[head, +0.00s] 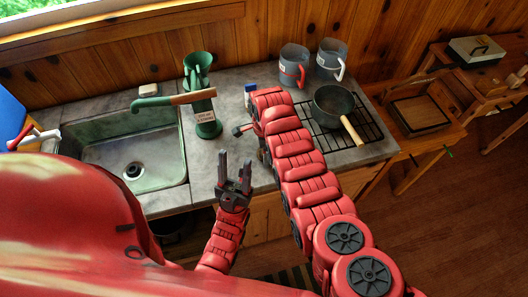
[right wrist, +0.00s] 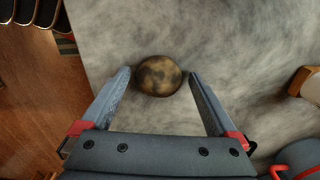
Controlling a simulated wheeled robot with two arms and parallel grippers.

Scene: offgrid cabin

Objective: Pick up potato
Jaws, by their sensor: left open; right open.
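The potato (right wrist: 158,75) is a brown, dark-mottled oval lying on the grey counter in the right wrist view. My right gripper (right wrist: 159,86) is open, with one fingertip on each side of the potato. A small gap shows on the right; the left tip is very near the potato, and I cannot tell whether it touches. In the head view I cannot make out the potato, and my right arm covers part of the counter. My left gripper (head: 236,172) is open and empty, fingers up, in front of the counter's front edge.
The sink (head: 130,160) is at left, with a green hand pump (head: 203,105) beside it. Two grey jugs (head: 293,67) (head: 331,60) stand at the back. A dark pot (head: 333,105) sits on a black rack (head: 362,128), its wooden handle pointing forward.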

